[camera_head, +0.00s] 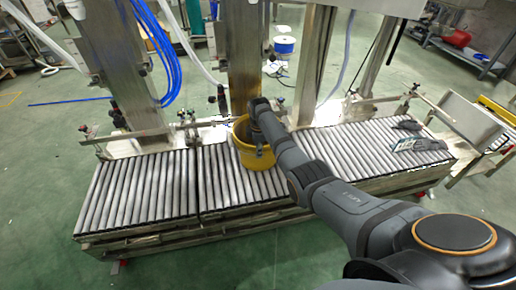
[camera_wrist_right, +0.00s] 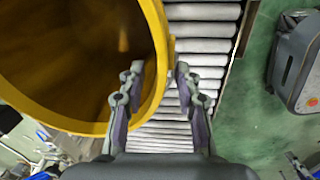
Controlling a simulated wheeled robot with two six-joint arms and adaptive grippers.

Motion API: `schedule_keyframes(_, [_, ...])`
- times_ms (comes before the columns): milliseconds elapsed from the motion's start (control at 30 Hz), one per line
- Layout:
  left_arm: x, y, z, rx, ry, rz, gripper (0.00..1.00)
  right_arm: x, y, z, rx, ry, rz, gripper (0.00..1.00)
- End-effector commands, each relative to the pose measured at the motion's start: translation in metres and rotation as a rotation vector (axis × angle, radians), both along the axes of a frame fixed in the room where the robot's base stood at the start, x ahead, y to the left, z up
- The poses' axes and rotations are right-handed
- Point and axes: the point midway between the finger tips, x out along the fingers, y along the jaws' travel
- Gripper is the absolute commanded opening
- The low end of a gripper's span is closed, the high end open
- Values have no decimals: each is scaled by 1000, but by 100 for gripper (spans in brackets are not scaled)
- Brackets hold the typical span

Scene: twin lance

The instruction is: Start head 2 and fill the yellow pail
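The yellow pail (camera_head: 250,155) stands upright on the roller conveyor, in front of the middle metal column (camera_head: 244,55). My right gripper (camera_head: 258,128) reaches down at the pail's rim, and its fingers are mostly hidden in the head view. In the right wrist view the pail (camera_wrist_right: 75,70) is large at the left, and no contents can be made out inside. The right gripper (camera_wrist_right: 158,80) is open with its fingers on either side of the pail's rim, a gap showing between them. No number for head 2 is readable. My left gripper is not in view.
The roller conveyor (camera_head: 135,188) runs across the middle, with clear rollers left of the pail. A grey tool-like object (camera_head: 418,143) lies at its right end. Blue hoses (camera_head: 165,55) hang at the left column. A low rail with fittings runs along the conveyor's back edge.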

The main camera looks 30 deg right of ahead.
Motion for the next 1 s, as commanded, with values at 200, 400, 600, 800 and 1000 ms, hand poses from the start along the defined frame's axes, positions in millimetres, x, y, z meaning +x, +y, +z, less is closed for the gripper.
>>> schedule_keyframes(200, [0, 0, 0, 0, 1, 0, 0, -1, 1, 29, -1, -6, 1, 33])
schedule_keyframes(400, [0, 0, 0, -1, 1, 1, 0, -6, 2, 79, -1, -6, 0, 33])
schedule_keyframes(600, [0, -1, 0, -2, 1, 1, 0, -9, 3, 111, -1, -3, -1, 33])
schedule_keyframes(800, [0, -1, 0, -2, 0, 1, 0, -11, 3, 120, 0, -2, -1, 33])
schedule_keyframes(1000, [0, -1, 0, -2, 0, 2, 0, -11, 3, 119, 0, -1, -1, 33])
